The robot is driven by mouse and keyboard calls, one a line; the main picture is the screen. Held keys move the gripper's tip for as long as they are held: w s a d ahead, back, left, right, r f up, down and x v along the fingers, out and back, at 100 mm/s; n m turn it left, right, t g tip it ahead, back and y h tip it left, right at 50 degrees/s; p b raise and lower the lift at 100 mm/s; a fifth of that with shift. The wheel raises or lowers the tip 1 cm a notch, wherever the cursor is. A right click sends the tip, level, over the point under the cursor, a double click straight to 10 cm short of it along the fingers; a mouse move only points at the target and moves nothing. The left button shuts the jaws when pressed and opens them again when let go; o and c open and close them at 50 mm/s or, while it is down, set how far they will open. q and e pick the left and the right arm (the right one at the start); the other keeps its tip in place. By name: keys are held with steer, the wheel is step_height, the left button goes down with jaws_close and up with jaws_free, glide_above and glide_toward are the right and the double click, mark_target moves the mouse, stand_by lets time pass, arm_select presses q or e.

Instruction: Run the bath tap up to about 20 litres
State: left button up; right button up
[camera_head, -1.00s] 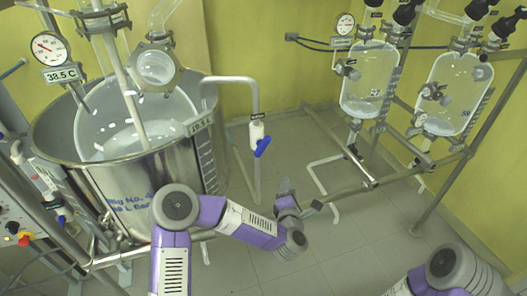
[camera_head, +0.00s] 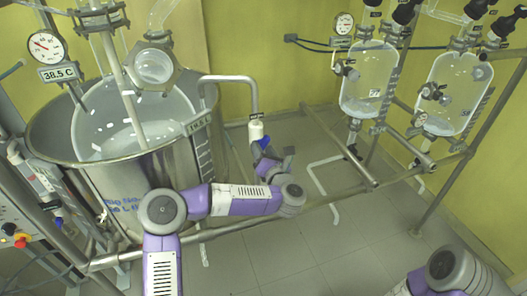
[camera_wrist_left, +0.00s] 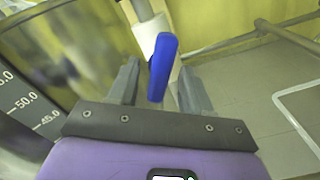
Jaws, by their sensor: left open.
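The bath tap is a white valve body (camera_head: 256,130) on a pipe that bends down beside the steel bath (camera_head: 150,175). Its blue lever (camera_head: 264,143) is partly behind my left gripper (camera_head: 272,160). In the left wrist view the blue lever (camera_wrist_left: 161,66) stands between the two fingers of my open left gripper (camera_wrist_left: 159,85), with gaps on both sides. My right gripper is out of view; only part of my right arm shows at the bottom right.
A dial gauge (camera_head: 47,47) and a 38.5 C display (camera_head: 59,74) hang at the left. Two glass vessels (camera_head: 369,80) (camera_head: 448,95) hang on a pipe frame (camera_head: 345,196) at the right. Open floor (camera_head: 330,250) lies in front.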

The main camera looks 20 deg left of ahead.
arm_select(q)
steer(key=shift+c, duration=0.5)
jaws_close()
steer(key=shift+m, duration=0.4)
steer(key=shift+r+m, duration=0.1)
steer(key=shift+m, duration=0.5)
steer(key=m, duration=0.4)
steer(key=shift+p, duration=0.4)
steer(key=m, duration=0.5)
steer(key=shift+p, duration=0.35)
steer(key=shift+m, duration=0.4)
